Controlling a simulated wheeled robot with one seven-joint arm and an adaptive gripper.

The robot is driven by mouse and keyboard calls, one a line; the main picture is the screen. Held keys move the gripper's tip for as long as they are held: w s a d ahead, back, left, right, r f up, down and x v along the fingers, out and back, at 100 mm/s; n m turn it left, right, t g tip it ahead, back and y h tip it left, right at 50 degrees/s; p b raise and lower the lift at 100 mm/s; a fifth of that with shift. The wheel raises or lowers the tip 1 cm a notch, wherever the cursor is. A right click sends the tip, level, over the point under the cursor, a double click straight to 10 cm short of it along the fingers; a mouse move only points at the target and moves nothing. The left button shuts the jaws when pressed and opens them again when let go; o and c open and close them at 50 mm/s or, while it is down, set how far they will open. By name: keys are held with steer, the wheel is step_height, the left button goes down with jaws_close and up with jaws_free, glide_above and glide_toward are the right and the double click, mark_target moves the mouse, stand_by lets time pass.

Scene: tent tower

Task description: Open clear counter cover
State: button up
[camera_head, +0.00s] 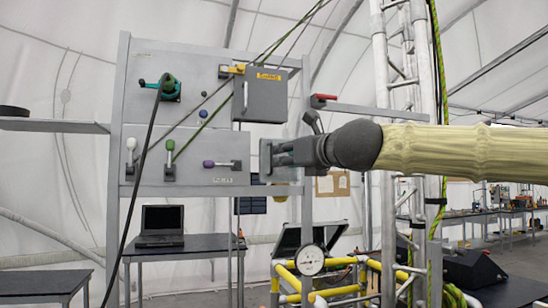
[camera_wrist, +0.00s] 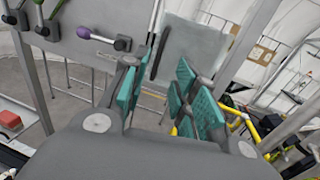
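A pale grey, see-through-looking panel (camera_wrist: 194,48), which I take for the clear counter cover, shows in the wrist view beyond my fingers. A dark curved handle (camera_wrist: 161,54) stands along its left side. My gripper (camera_wrist: 160,92) is open, with teal pads on both sides of an empty gap. The handle is just beyond this gap, and I see no grip on it. In the head view my gripper (camera_head: 266,160) is at the right end of the lower panel and hides most of the cover area.
The grey panel (camera_head: 195,140) left of my gripper carries green, white and purple-knobbed levers (camera_head: 210,164). A grey box (camera_head: 266,100) with a yellow label sits above. A red-handled lever (camera_head: 322,98) and a metal truss (camera_head: 388,150) are close to my arm.

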mark_target(272, 158)
steer(key=p+x, duration=0.1)
steer(key=x, duration=0.5)
steer(key=shift+a, duration=0.1)
jaws_close()
